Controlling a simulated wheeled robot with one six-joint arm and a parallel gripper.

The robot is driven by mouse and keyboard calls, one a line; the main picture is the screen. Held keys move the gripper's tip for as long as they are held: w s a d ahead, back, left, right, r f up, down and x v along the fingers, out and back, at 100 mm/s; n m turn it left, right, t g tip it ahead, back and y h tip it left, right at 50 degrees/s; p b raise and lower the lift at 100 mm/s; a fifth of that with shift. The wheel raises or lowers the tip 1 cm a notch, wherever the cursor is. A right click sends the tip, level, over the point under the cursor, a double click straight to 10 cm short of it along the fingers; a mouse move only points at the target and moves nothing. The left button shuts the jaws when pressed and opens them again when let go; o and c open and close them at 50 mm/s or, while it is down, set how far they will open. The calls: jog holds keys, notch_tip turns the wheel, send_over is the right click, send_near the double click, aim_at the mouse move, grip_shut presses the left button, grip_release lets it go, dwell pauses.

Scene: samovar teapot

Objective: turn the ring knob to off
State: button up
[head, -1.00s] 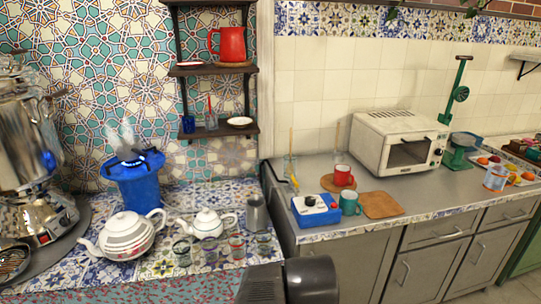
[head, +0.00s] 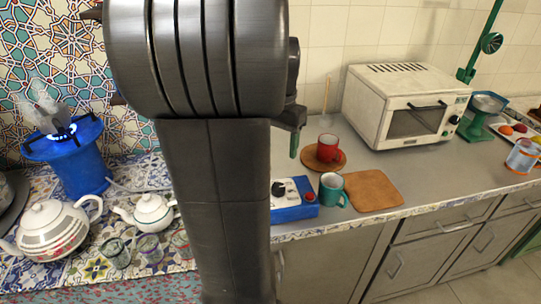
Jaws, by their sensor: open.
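A blue box (head: 296,211) with a white top, a black knob (head: 278,188) and a red button sits on the steel counter; its left side is hidden behind my arm. I cannot tell whether this knob is the ring knob. A blue gas burner (head: 78,170) at the left has a blue flame lit on its ring. My gripper (head: 294,145) shows just right of my arm, above and behind the blue box in the picture, apart from it. One green-tipped finger shows; the other is not clear. It is open and holds nothing visible.
A green mug (head: 333,191) stands close right of the box, with a brown board (head: 372,190) beyond. A red mug (head: 328,147) stands behind on a brown mat. A white toaster oven (head: 405,108) stands farther right. Teapots (head: 52,230) and glasses stand at the left.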

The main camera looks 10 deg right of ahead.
notch_tip(320, 180, down, 14)
jog(key=shift+w+r+b, duration=0.1)
jog(key=shift+r+b, duration=0.1)
jog(key=shift+b, duration=0.15)
jog(key=shift+c, duration=0.2)
jog(key=c, duration=1)
